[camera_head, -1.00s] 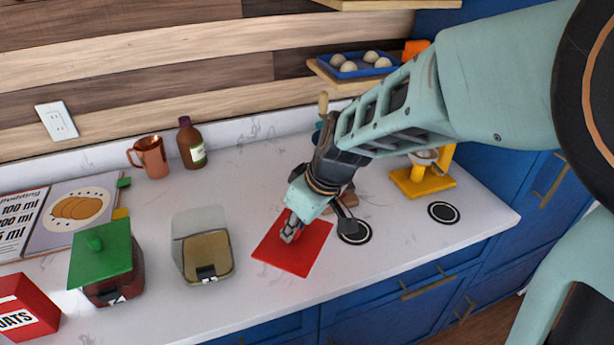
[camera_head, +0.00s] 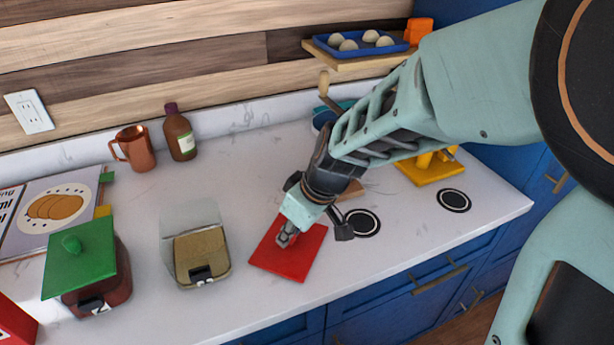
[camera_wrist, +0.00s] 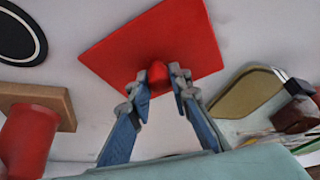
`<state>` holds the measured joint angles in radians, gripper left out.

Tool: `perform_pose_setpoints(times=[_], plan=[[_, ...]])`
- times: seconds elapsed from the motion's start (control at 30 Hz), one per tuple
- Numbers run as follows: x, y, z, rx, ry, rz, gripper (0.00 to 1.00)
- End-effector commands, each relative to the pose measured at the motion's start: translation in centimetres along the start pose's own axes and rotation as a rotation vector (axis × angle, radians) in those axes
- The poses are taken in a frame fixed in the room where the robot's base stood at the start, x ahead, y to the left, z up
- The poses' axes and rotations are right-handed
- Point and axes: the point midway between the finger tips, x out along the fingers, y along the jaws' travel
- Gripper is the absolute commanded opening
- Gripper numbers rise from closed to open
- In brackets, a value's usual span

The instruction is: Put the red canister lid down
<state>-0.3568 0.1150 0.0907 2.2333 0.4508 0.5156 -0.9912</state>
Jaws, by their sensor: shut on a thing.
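The red canister lid (camera_head: 288,262) is a flat square plate with a small red knob (camera_wrist: 159,74). It lies level, low over the white counter, between the clear-lidded canister and a black ring-marked disc. I cannot tell whether its underside touches the counter. My gripper (camera_head: 287,236) points down at the lid's middle. In the wrist view, its two fingertips (camera_wrist: 160,85) are closed in around the knob. The fingers hide part of the knob.
The clear-lidded canister (camera_head: 203,258) stands left of the lid, then the green-lidded canister (camera_head: 82,262). Two black discs (camera_head: 362,222) (camera_head: 454,201) lie to the right. A copper mug (camera_head: 134,148) and brown bottle (camera_head: 180,136) stand behind.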

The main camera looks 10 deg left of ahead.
Motion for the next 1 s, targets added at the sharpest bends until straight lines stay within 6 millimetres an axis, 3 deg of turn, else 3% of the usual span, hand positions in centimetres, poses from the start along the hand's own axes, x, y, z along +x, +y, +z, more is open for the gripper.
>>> perform_pose_setpoints(times=[0.4, 0.43, 0.57, 1.0], plan=[[0.43, 0.03, 0.17, 0.000, 0.001, 0.001, 0.00], [0.28, 0.03, 0.12, 0.000, 0.001, 0.001, 0.21], [0.25, 0.02, 0.11, 0.000, 0.001, 0.001, 0.36], [-0.41, 0.04, -0.22, 0.000, 0.001, 0.001, 0.36]])
